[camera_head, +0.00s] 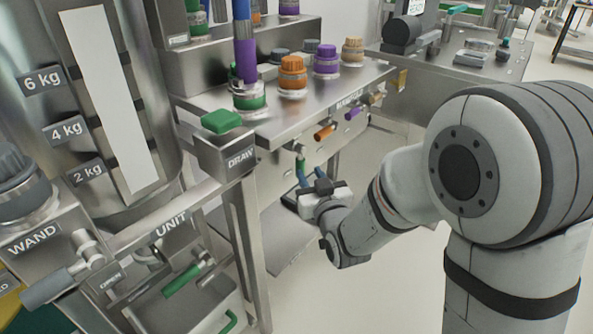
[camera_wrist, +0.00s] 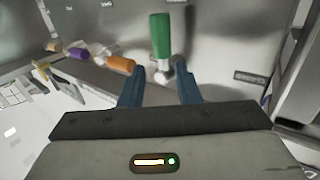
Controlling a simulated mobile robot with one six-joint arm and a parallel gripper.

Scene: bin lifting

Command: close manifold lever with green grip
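The manifold lever with the green grip (camera_head: 300,164) is at the near end of the manifold (camera_head: 330,97) front in the head view. In the wrist view the green grip (camera_wrist: 160,36) stands upright in the picture, its metal base just ahead of my fingers. My gripper (camera_head: 310,175) is beside this lever, its blue fingers pointing toward it. In the wrist view my gripper (camera_wrist: 159,72) is open, with the lever base seen between the fingertips. Contact cannot be told.
The orange-grip lever (camera_wrist: 121,64) and purple-grip lever (camera_wrist: 77,53) lie to the left in the wrist view. Bottles with orange (camera_head: 292,72) and purple (camera_head: 326,58) caps stand on the manifold top. The DRAW block (camera_head: 225,150) is at the near corner. Open floor lies below.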

